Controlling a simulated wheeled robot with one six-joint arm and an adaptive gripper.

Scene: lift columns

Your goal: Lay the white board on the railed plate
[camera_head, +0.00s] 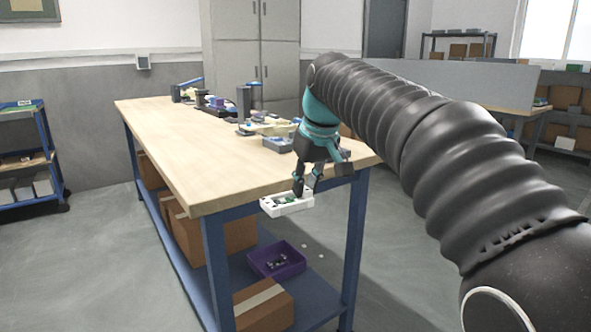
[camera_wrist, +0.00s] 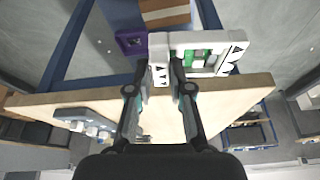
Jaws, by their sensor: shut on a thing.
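The white board (camera_head: 287,206) is a flat white piece with green parts and black-and-white markings at its ends. My gripper (camera_head: 307,186) is shut on it, and holds it just off the table's near end, at about the height of the tabletop. In the wrist view the fingers of my gripper (camera_wrist: 160,88) close on one end of the board (camera_wrist: 228,66), which extends to the right. A grey plate (camera_wrist: 88,114) with small pieces on it lies on the tabletop; I cannot tell whether it is the railed plate.
The wooden table (camera_head: 190,160) has bare room along its left side. Several fixtures, one with a purple part (camera_head: 243,102), stand along its right side. A purple bin (camera_head: 290,268) and cardboard boxes (camera_head: 262,305) are on the lower shelf. A blue rack (camera_head: 40,150) stands far left.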

